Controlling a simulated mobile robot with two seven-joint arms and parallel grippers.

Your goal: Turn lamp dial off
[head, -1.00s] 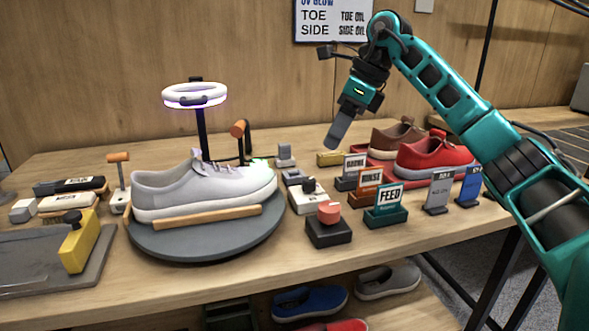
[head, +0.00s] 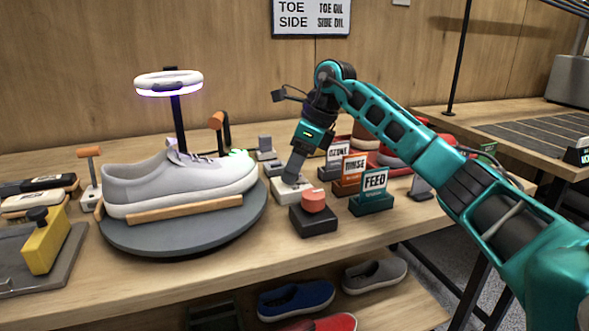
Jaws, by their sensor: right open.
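The ring lamp (head: 168,91) on a dark post glows white-violet above the grey sneaker (head: 180,183). A small white box (head: 291,196) sits on the table right of the turntable; its dark knob, which looks like the dial, is now hidden behind my gripper. My right gripper (head: 291,179) points down at this box, its fingertips at or just above the top. It is open, though the gap between the fingers does not show from this side. I cannot tell whether it touches the knob. My left gripper is out of view.
A red button on a dark block (head: 313,204) stands close in front of the right gripper. FEED (head: 373,193) and RINSE (head: 352,176) signs stand to its right. The sneaker rests on a round grey turntable (head: 190,238). Red and brown shoes lie behind my arm.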

